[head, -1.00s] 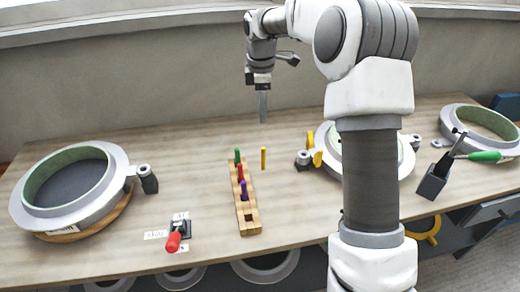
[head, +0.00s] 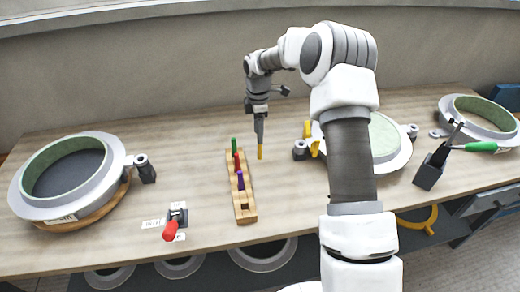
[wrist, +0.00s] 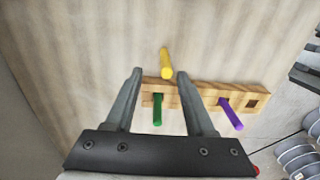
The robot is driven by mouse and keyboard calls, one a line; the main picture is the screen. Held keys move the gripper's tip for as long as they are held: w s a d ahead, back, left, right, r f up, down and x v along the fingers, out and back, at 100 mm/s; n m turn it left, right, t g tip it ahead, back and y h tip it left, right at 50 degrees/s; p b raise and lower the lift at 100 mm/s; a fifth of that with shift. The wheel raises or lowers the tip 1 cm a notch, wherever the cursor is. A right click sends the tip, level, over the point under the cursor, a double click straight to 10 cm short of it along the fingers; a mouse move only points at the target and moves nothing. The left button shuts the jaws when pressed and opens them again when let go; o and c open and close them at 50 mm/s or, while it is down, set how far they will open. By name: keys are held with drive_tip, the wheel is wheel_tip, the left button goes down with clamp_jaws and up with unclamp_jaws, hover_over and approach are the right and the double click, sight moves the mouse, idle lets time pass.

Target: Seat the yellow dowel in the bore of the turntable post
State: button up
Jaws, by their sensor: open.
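The yellow dowel (head: 260,152) stands upright on the table, just right of the wooden peg block (head: 244,207). My gripper (head: 259,133) points down above it, open. In the wrist view the dowel (wrist: 165,64) shows between and a little beyond the tips of my open fingers (wrist: 159,75); I cannot tell whether they touch it. At the left, a ring mould (head: 104,185) sits on a round wooden turntable (head: 92,221). A grey post (head: 141,160) with a dark opening on top stands at its right side.
The block holds green (head: 234,144), red (head: 236,164) and purple (head: 240,180) pegs. A red-handled clamp (head: 170,229) lies front left. Another mould (head: 390,160) is partly hidden behind my arm. Table between turntable and block is mostly clear.

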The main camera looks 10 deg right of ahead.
hover_over(260, 159)
drive_tip(key=f, duration=0.4)
drive_tip(key=shift+w+d+f, duration=0.1)
drive_tip(key=shift+w+f, duration=0.25)
drive_tip(key=shift+f, duration=0.45)
clamp_jaws()
